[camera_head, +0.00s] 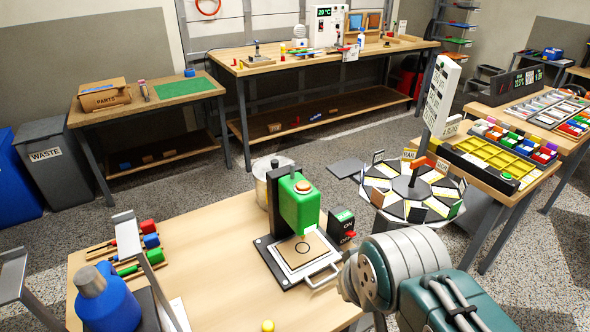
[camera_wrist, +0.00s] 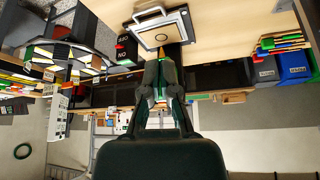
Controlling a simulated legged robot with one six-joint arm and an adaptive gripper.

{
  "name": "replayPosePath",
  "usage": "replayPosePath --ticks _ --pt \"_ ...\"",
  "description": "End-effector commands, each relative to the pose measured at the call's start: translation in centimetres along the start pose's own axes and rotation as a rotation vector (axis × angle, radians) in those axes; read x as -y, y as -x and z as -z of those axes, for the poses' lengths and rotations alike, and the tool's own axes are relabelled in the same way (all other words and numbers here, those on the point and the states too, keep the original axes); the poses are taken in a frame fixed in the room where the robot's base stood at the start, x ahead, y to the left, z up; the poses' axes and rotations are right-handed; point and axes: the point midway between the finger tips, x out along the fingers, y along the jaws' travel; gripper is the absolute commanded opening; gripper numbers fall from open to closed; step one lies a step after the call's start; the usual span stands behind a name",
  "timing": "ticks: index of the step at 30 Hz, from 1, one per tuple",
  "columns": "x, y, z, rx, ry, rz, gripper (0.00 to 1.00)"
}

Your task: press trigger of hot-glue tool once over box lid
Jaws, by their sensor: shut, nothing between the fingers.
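The hot-glue tool (camera_head: 300,205) is a green head on a black stand, with an orange-red button (camera_head: 303,187) on top. Below it a brown square box lid (camera_head: 303,251) with a circle mark lies on a white handled plate (camera_head: 325,268). The lid (camera_wrist: 161,31) also shows in the wrist view, which looks upside down. My gripper (camera_wrist: 161,62) is shut and empty, its dark fingers side by side in front of the lid area; its distance from the tool cannot be told. In the head view my arm is at lower right and the fingers do not show.
Left on the table are a blue bottle (camera_head: 107,300) and coloured-handled tools. A round turntable (camera_head: 413,192) stands to the right. The table's front middle is mostly clear.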

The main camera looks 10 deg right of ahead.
Motion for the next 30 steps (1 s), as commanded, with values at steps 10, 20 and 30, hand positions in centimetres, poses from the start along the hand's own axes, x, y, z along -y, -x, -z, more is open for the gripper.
replayPosePath --ticks 10,20,30 --pt "0.0 0.0 0.0 0.0 0.0 0.0 0.0" --pt "1.1 0.3 8.3 -0.038 -0.122 0.105 0.0" --pt "0.7 -2.2 24.1 -0.144 -0.366 0.293 0.0"
